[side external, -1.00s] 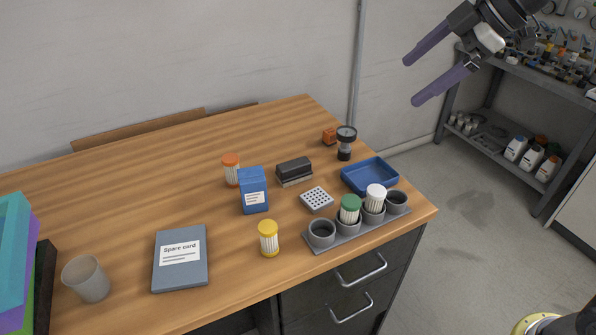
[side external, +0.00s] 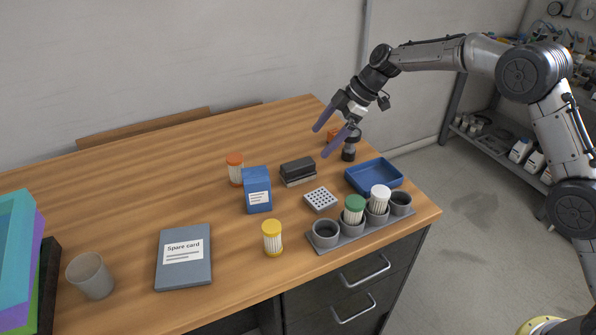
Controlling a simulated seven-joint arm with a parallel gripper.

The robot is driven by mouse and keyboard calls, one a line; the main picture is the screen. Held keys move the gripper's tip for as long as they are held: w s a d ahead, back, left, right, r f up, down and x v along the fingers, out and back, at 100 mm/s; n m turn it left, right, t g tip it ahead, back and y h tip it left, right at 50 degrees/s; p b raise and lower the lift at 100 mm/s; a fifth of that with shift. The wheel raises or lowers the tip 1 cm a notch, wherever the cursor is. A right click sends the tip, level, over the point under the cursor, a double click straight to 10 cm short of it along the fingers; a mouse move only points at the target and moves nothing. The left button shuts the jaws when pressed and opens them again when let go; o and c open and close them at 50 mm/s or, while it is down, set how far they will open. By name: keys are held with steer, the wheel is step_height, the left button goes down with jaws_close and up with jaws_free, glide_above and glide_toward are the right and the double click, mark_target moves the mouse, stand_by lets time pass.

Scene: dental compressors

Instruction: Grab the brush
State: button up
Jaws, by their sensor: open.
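The brush appears to be the dark block with a paler grey underside (side external: 298,170), lying on the wooden table (side external: 150,165) toward the back right. My gripper (side external: 321,142) is open and empty. Its two purple fingers point down and left, above and slightly right of the brush in the picture, apart from it. My gripper partly covers an orange block (side external: 334,134) and a small dark-topped jar (side external: 350,151) behind it.
A blue box (side external: 257,190) and an orange-capped jar (side external: 235,169) stand left of the brush. A perforated grey block (side external: 320,199), a blue tray (side external: 374,175) and a cup rack (side external: 348,240) with green- and white-capped jars lie nearer. The back left table is clear.

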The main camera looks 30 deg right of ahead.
mark_target(300, 165)
steer(key=x, duration=1.2)
steer(key=c, duration=1.5)
